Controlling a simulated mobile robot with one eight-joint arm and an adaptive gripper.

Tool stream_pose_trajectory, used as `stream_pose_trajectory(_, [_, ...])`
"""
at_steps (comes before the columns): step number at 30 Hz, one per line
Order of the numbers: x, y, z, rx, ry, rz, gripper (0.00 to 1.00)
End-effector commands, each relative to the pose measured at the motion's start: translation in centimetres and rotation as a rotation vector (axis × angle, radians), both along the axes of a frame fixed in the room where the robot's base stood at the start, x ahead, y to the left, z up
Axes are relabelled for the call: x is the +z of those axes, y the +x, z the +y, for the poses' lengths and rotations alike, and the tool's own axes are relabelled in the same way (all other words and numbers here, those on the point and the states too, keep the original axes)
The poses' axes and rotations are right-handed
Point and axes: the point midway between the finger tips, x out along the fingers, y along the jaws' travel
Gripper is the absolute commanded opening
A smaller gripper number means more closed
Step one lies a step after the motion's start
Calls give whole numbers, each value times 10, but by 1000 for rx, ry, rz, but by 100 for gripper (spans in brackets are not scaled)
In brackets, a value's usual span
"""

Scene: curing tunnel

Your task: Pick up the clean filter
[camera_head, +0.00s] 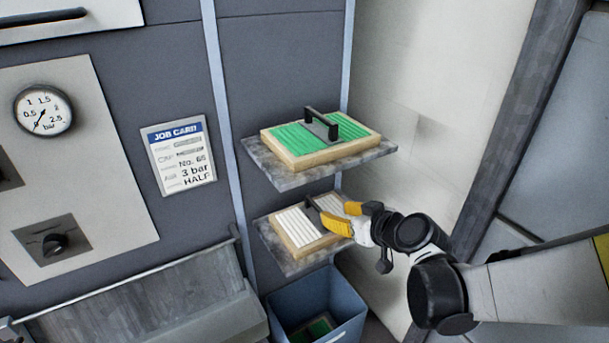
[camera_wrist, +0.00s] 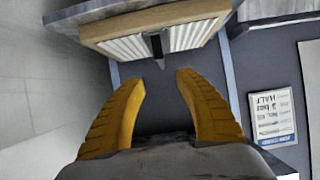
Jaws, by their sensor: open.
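The clean filter (camera_head: 301,232) has white pleats in a pale wooden frame with a dark handle on top. It lies on the lower shelf (camera_head: 290,263) in the head view. In the wrist view the white filter (camera_wrist: 128,46) is at the top, its dark handle (camera_wrist: 157,46) pointing down between the fingertips. My gripper (camera_head: 350,217) is at the filter's right side in the head view. My gripper (camera_wrist: 161,83) is open and empty, with its yellow fingers on either side of the handle's line and a small gap short of it.
A green filter (camera_head: 303,145) with a black handle lies on the upper shelf (camera_head: 284,181), close above my gripper. A blue bin (camera_head: 346,297) below holds another green piece. A job card (camera_head: 179,157) and a gauge panel (camera_head: 68,150) are on the left.

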Motion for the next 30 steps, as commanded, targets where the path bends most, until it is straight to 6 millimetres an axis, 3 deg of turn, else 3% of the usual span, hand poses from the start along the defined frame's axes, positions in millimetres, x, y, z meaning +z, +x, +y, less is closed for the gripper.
stream_pose_trajectory(18, [-41, 60, 41, 1, 0, 0, 41])
stream_pose_trajectory(30, [-46, 73, 50, 0, 0, 0, 41])
